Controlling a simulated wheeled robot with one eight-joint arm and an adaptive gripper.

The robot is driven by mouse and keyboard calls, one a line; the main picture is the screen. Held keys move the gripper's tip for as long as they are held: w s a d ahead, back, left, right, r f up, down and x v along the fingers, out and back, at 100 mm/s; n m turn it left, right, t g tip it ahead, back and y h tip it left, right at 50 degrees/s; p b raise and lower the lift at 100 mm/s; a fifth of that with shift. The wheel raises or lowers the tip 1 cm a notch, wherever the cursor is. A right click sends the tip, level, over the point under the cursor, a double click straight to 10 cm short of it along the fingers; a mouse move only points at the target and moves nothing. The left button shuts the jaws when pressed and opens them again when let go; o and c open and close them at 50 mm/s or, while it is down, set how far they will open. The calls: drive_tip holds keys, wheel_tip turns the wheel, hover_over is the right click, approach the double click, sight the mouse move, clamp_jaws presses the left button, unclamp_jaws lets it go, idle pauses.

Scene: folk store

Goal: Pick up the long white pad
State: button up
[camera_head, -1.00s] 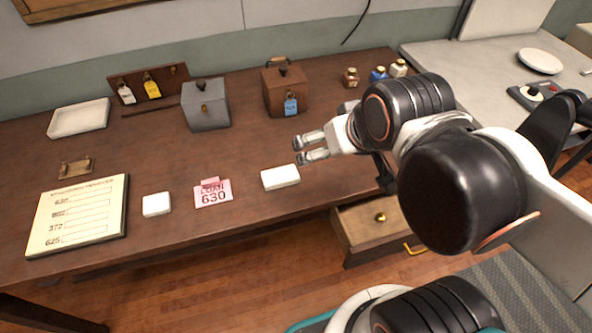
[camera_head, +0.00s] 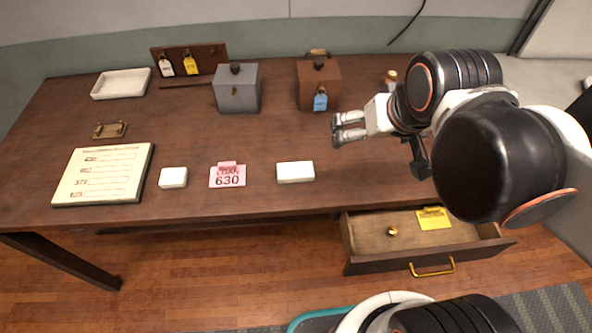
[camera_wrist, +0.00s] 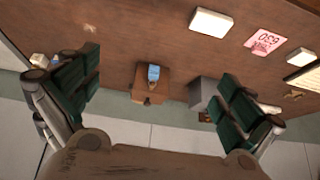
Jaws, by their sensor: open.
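The long white pad (camera_head: 295,172) lies flat near the front edge of the brown table, right of the pink tag. It also shows in the wrist view (camera_wrist: 213,23), at the top. A shorter white pad (camera_head: 173,178) lies farther left, beside the sign board. My gripper (camera_head: 349,129) is in the air above the table, to the right of and behind the long pad in the head view. In the wrist view its two dark green finger pads (camera_wrist: 155,100) are wide apart with nothing between them.
A pink tag (camera_head: 228,176) reading 630 lies between the pads. A grey box (camera_head: 237,90) and a brown box (camera_head: 318,86) with a blue tag stand behind. An open drawer (camera_head: 378,262) holding a yellow tag (camera_head: 433,219) juts out below the table's front right.

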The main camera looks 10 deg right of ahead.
drive_tip(key=w+a+g+p, duration=0.2)
drive_tip(key=w+a, duration=0.2)
drive_tip(key=w, duration=0.3)
drive_tip(key=g+b, duration=0.1)
drive_tip(key=g, duration=0.3)
hover_over(295, 170)
drive_tip(key=f, duration=1.7)
drive_tip(key=shift+w+f, duration=0.3)
drive_tip(key=shift+w, duration=0.1)
drive_tip(key=shift+s+f+b, duration=0.15)
drive_tip(key=shift+f+b, duration=0.55)
drive_tip(key=shift+f, duration=0.75)
drive_tip(key=shift+s+f+b, duration=0.15)
drive_tip(key=shift+f+b, duration=0.5)
drive_tip(key=shift+f, duration=0.8)
drive_tip(key=c, duration=0.7)
drive_tip(key=shift+r, duration=0.2)
